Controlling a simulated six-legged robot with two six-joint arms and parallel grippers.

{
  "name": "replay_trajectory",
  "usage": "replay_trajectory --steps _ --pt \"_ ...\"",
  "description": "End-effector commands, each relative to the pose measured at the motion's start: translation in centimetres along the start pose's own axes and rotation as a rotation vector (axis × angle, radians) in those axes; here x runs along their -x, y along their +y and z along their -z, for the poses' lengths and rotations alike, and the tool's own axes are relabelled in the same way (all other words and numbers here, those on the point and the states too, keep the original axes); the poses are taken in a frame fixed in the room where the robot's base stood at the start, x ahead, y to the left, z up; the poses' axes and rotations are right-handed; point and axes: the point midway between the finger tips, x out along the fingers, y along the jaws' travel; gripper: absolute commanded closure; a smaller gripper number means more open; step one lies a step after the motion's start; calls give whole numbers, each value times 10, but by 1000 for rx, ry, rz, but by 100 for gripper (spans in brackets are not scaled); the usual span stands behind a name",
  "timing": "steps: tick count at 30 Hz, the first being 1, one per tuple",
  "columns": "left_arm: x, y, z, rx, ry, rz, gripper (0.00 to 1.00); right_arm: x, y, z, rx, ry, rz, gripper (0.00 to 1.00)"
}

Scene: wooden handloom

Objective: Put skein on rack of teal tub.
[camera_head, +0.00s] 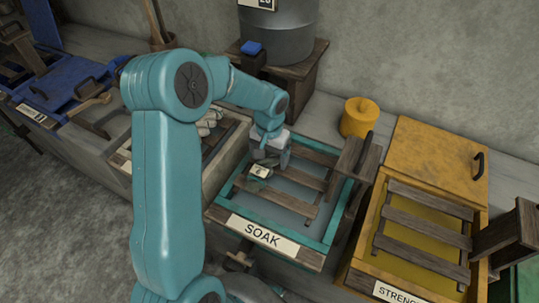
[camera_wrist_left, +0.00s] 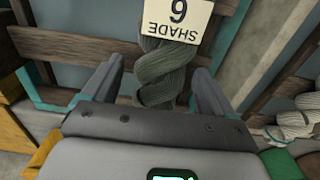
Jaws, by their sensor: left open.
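The teal tub (camera_head: 226,213), labelled SOAK, has a rack of wooden slats (camera_head: 303,152) across its top. A twisted grey-green skein (camera_wrist_left: 162,72) with a white SHADE 6 tag (camera_wrist_left: 178,18) lies at the rack's left part. In the head view its tag (camera_head: 260,171) shows, but my gripper hides much of the skein. My left gripper (camera_head: 271,157) is just above the skein, open, with one finger on each side of it in the wrist view (camera_wrist_left: 158,66). I cannot tell whether the fingers touch it. My right gripper is not in view.
Pale skeins (camera_head: 209,124) lie in a wooden bin left of the tub. A yellow tub (camera_head: 362,268) with its own slats stands at the right. A yellow canister (camera_head: 359,118) and a grey barrel (camera_head: 280,38) stand behind. A wooden post (camera_head: 352,156) rises at the tub's right side.

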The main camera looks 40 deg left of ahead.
Motion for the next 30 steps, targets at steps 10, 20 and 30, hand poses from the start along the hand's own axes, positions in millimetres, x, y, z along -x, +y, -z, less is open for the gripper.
replay_trajectory --steps 10,20,30 --pt "78 0 2 1 8 0 13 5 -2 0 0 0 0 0" --pt "117 0 0 0 4 0 13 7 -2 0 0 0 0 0" --pt "118 0 0 0 3 0 13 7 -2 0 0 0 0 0"
